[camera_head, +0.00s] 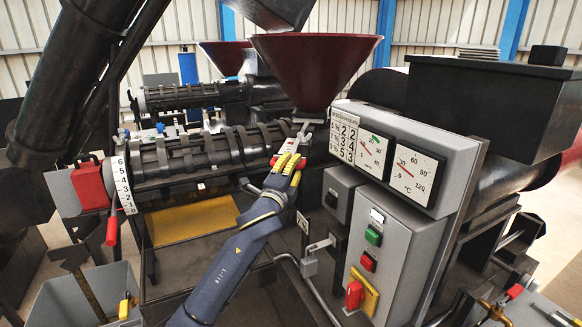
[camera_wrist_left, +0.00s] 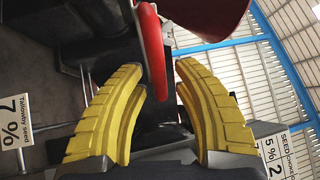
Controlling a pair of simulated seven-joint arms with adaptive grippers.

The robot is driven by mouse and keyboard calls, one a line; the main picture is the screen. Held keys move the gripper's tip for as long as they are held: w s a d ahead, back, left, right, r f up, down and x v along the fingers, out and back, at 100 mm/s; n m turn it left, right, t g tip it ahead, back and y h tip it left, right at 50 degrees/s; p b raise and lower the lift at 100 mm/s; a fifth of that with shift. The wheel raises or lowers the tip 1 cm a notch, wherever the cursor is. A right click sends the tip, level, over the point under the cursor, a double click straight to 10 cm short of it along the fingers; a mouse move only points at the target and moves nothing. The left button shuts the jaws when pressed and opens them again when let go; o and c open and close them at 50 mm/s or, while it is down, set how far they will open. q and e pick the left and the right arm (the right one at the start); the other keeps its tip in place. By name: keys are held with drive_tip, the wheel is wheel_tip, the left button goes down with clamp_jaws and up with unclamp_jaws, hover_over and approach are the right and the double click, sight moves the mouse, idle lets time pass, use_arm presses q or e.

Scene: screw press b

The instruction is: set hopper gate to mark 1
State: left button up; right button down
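The dark red hopper (camera_head: 315,65) stands above the press barrel (camera_head: 205,152), and its rim also shows in the left wrist view (camera_wrist_left: 205,14). A grey piece lies under the hopper's neck, close to my left gripper (camera_head: 291,160). In the left wrist view, a red handle (camera_wrist_left: 152,50) hangs between the yellow fingertips of my left gripper (camera_wrist_left: 163,90). The fingers are apart with a gap between them, and I see no clear grip on the handle. I cannot read the gate's marks or its setting. My right gripper is not in view.
A control box (camera_head: 385,255) with buttons and a red knob stands right of my arm, below two gauges (camera_head: 390,160). A numbered scale (camera_head: 124,185) with a red lever (camera_head: 112,230) is at left. A grey bin (camera_head: 75,295) is at lower left.

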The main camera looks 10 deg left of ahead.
use_arm(q)
drive_tip(key=shift+o, duration=0.4)
drive_tip(key=v, duration=1.2)
drive_tip(key=shift+f, duration=0.1)
